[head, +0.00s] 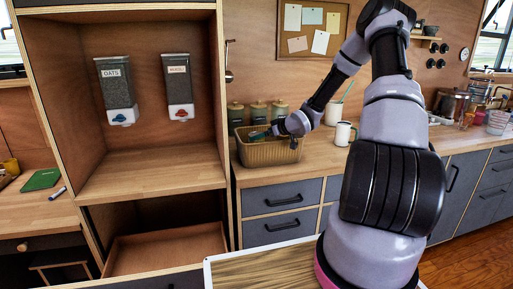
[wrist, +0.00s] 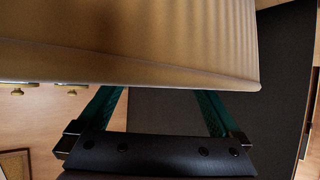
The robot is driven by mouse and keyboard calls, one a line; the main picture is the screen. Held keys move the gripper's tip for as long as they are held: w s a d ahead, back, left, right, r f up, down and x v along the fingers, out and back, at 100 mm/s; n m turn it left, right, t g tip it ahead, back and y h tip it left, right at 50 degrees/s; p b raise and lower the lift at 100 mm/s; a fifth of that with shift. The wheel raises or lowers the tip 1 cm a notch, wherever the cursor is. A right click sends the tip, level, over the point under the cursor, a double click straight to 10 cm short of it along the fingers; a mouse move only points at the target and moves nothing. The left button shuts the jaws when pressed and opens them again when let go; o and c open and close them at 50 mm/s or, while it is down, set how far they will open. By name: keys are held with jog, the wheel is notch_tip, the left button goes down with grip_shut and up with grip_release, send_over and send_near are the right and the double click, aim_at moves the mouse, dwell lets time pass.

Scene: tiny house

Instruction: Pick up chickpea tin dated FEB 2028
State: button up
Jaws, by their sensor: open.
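I cannot make out a chickpea tin or a FEB 2028 date in either view. In the head view a tan ribbed basket (head: 268,153) stands on the counter, and what lies inside it is mostly hidden. My gripper (head: 260,134) is at the basket's top opening, its teal fingers by the rim. In the wrist view the two teal fingers of my gripper (wrist: 160,100) are spread apart, and their tips are hidden behind a tan ribbed surface (wrist: 150,45), which looks like the basket's wall. I see nothing held between the fingers.
Several lidded greenish canisters (head: 257,112) stand behind the basket, labels unreadable. A white mug (head: 343,134) is to its right. A wooden cabinet with two dispensers (head: 118,88) is at left. Bare counter (head: 318,150) lies between basket and mug.

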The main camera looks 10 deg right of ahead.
jog(key=x, duration=0.3)
jog(key=shift+w+a+f, duration=0.1)
jog(key=shift+w+f, duration=0.2)
jog(key=shift+r, duration=0.15)
jog(key=c, duration=1.6)
